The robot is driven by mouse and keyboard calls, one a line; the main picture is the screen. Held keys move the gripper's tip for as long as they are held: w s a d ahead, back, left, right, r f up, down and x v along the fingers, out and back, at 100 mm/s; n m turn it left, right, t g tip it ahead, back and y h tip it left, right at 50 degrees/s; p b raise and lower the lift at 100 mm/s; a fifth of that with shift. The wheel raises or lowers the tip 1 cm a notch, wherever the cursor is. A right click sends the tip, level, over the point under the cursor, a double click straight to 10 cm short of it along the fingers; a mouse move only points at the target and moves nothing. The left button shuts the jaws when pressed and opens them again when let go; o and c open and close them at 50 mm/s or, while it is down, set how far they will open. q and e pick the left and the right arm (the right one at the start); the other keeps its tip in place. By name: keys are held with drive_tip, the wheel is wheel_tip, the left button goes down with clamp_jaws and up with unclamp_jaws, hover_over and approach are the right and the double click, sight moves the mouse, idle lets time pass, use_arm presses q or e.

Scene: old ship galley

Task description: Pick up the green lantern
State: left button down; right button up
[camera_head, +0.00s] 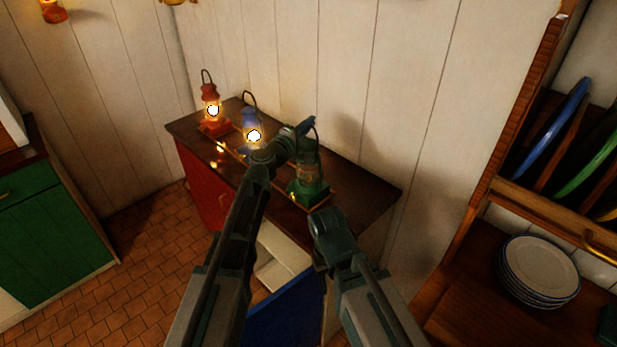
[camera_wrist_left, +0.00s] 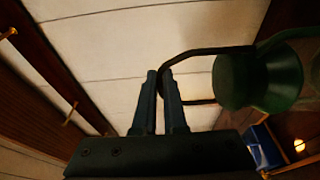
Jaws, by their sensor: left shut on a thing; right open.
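The green lantern (camera_head: 308,187) is upright at the near right part of the dark cabinet top, behind my left arm's end. Whether its base touches the top is hard to tell. My left gripper (camera_head: 308,124) is at the lantern's upper end, shut on its thin wire handle. In the left wrist view, the handle loop runs to the fingers (camera_wrist_left: 163,88), and the green lantern cap (camera_wrist_left: 245,80) is to their right. My right gripper (camera_head: 326,228) is low in front of the cabinet, apart from the lantern; its fingers are mostly hidden.
A lit red lantern (camera_head: 210,95) and a lit blue lantern (camera_head: 251,121) stand farther left on the cabinet top (camera_head: 365,192). A white plank wall is close behind. A wooden plate rack (camera_head: 537,203) and stacked plates (camera_head: 538,268) are at right.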

use_arm(q)
drive_tip(key=shift+r, duration=0.1)
drive_tip(key=shift+r+p, duration=1.8)
drive_tip(key=shift+p, duration=0.1)
drive_tip(key=s+a+r+p, duration=0.1)
drive_tip(key=s+a, duration=0.1)
drive_tip(key=s, duration=1.3)
drive_tip(key=shift+s, duration=0.4)
drive_tip(key=shift+a+r, duration=0.1)
drive_tip(key=shift+a, duration=0.1)
